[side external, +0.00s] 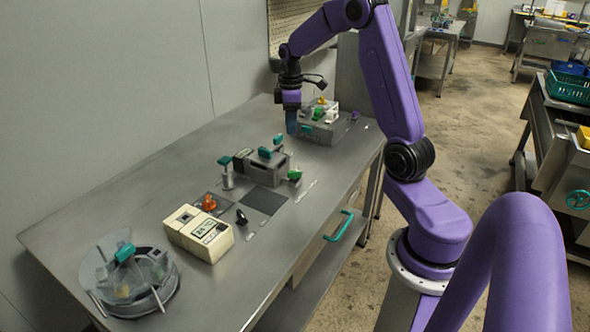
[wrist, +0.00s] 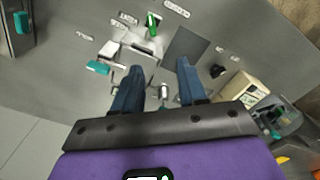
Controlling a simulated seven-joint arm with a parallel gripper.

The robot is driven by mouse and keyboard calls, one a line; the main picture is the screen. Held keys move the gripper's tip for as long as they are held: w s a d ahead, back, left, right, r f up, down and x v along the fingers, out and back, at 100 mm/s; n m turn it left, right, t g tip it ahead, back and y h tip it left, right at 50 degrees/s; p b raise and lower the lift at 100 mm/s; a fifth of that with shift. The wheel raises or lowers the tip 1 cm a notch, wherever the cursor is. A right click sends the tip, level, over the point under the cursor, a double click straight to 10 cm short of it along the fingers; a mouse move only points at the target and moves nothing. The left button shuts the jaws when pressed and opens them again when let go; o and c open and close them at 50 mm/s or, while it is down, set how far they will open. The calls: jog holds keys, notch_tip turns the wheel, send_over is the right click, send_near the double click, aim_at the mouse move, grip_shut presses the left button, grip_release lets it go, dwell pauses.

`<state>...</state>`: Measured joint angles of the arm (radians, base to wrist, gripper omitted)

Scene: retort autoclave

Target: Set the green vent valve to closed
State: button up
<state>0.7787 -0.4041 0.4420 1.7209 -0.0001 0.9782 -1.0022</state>
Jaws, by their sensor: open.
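The green vent valve (side external: 295,176) has a bright green handle and stands on the steel table at the right front corner of a grey block. It also shows near the top of the wrist view (wrist: 152,22), with its handle pointing up the picture. My gripper (side external: 291,125) points down at the far end of the table, beside the far grey box and well away from the valve. In the wrist view my gripper (wrist: 159,67) shows two dark blue fingers apart with nothing held between them. I cannot tell the valve's setting.
The grey block (side external: 262,164) has teal handles. A dark square plate (side external: 262,201) lies in front of it. A cream controller (side external: 198,234), an orange knob (side external: 209,203), a black knob (side external: 241,217) and a clear-lidded round vessel (side external: 128,280) stand nearer. The far grey box (side external: 335,128) carries small coloured parts.

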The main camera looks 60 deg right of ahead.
aim_at(295, 171)
jog(key=f, duration=0.6)
jog(key=d+f, duration=0.1)
jog(key=f, duration=0.5)
jog(key=d+f, duration=0.1)
jog(key=f, duration=0.4)
jog(key=shift+f, duration=0.4)
jog(key=shift+s, duration=0.1)
grip_shut()
